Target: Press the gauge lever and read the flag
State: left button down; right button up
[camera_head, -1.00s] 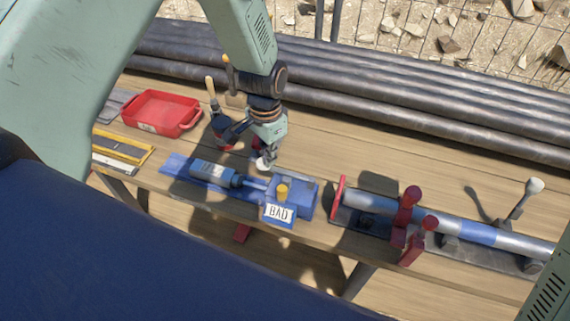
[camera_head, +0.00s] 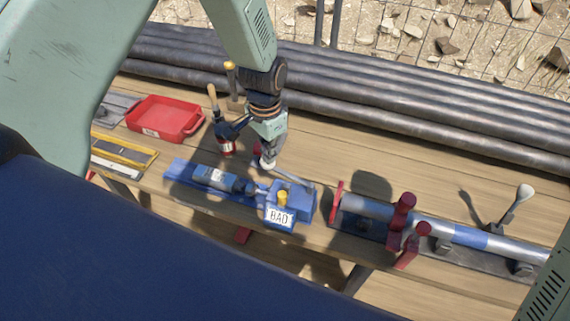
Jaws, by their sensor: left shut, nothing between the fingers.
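The blue gauge block (camera_head: 301,204) sits on the bench in the middle of the view, with a blue cylinder (camera_head: 216,179) on a blue base beside it. A white flag reading "BAD" (camera_head: 280,217) shows on its front, under a yellow knob (camera_head: 283,198). The thin grey lever (camera_head: 295,178) runs along the back of the block toward a pale knob at my left gripper. My left gripper (camera_head: 267,160) is shut and empty, pointing down at that knob; whether they touch is unclear. My right gripper is out of view.
A red tray (camera_head: 165,119) and a yellow-edged level (camera_head: 124,149) lie at left. At right a clamped silver pipe (camera_head: 500,247) has red handles (camera_head: 403,212). Dark pipes (camera_head: 420,112) line the back.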

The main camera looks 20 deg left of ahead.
pick_arm(q)
notch_tip(320, 180, up, 7)
jog(key=p, duration=0.5)
jog(key=shift+p, duration=0.3)
jog(key=s+f+n+b, duration=0.1)
jog(key=s+f+b, duration=0.55)
jog(key=f, duration=0.45)
jog(key=s+f+n+b, duration=0.2)
jog(key=s+f+b, duration=0.45)
jog(key=f, duration=0.55)
jog(key=s+f+n+b, duration=0.2)
jog(key=s+f+b, duration=0.9)
jog(key=s, duration=0.6)
jog(key=shift+d+f+n+b, duration=0.35)
jog(key=shift+d+f+n, duration=0.05)
jog(key=shift+f, duration=0.35)
jog(key=shift+a, duration=0.1)
